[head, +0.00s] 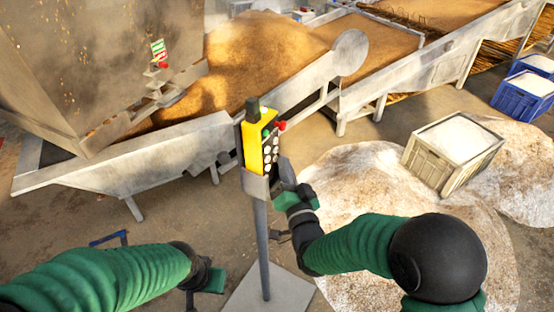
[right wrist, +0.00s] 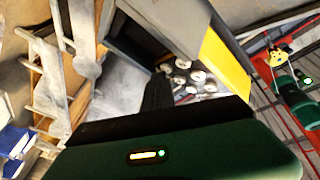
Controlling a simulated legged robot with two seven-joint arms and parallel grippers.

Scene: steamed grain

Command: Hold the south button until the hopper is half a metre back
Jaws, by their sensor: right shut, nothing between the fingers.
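A yellow control box (head: 259,148) with several white round buttons stands in a grey holder on a post. A red knob (head: 281,126) sticks out at its upper right. The buttons (right wrist: 190,76) also show in the right wrist view; I cannot read which is south. My right gripper (head: 286,170) is shut and empty, its fingertips close to the lower button face; I cannot tell whether they touch a button. The hopper (head: 85,60), a large grey metal bin, hangs at the upper left over a trough. My left gripper (head: 212,280) is low, left of the post; its fingers are unclear.
Long metal troughs (head: 175,160) full of brown grain run behind the post. A wooden crate (head: 450,155) of white material stands on a pale heap (head: 350,200) at the right. Blue crates (head: 520,100) stand at the far right. The post rises from a grey base plate (head: 285,295).

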